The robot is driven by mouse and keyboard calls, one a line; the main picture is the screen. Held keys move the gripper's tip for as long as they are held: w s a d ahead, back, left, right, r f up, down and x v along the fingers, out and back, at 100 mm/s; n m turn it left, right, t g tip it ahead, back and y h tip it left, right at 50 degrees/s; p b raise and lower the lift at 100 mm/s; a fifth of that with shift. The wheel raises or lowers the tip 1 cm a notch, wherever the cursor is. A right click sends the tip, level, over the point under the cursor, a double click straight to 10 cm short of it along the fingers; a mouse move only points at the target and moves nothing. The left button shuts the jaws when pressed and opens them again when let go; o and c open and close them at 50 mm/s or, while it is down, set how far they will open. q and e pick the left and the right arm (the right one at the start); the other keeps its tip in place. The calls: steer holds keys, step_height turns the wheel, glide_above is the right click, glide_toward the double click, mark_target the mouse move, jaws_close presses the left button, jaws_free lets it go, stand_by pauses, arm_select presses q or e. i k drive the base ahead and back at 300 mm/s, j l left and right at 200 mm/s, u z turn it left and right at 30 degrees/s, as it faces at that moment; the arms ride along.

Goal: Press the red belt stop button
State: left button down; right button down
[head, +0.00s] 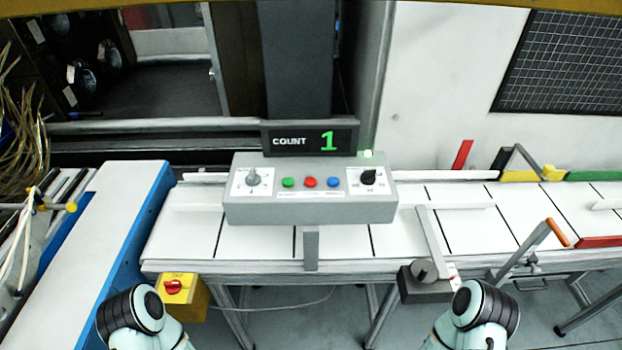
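A grey control box (310,210) stands over the white belt in the middle of the head view. On its sloped face, a small red button (311,182) sits between a green button (288,183) and a blue button (334,183). A red knob (173,287) also shows on a yellow box (194,300) below the belt's near left edge. Parts of both my arms show at the bottom left and bottom right, apart from the control box. Neither gripper's fingers are in view.
A display (309,140) reading COUNT 1 stands behind the control box. Two dials (253,178) (368,178) flank the buttons. An orange-tipped lever (530,246) and a dark block (425,284) stand at the belt's near right edge. Space in front of the box is clear.

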mark_target(310, 181)
steer(key=k+l+u, duration=0.1)
steer(key=u, duration=0.25)
steer(key=k+l+u, duration=0.1)
steer(key=l+u, duration=0.25)
steer(key=k+u, duration=0.1)
steer(key=u, duration=0.25)
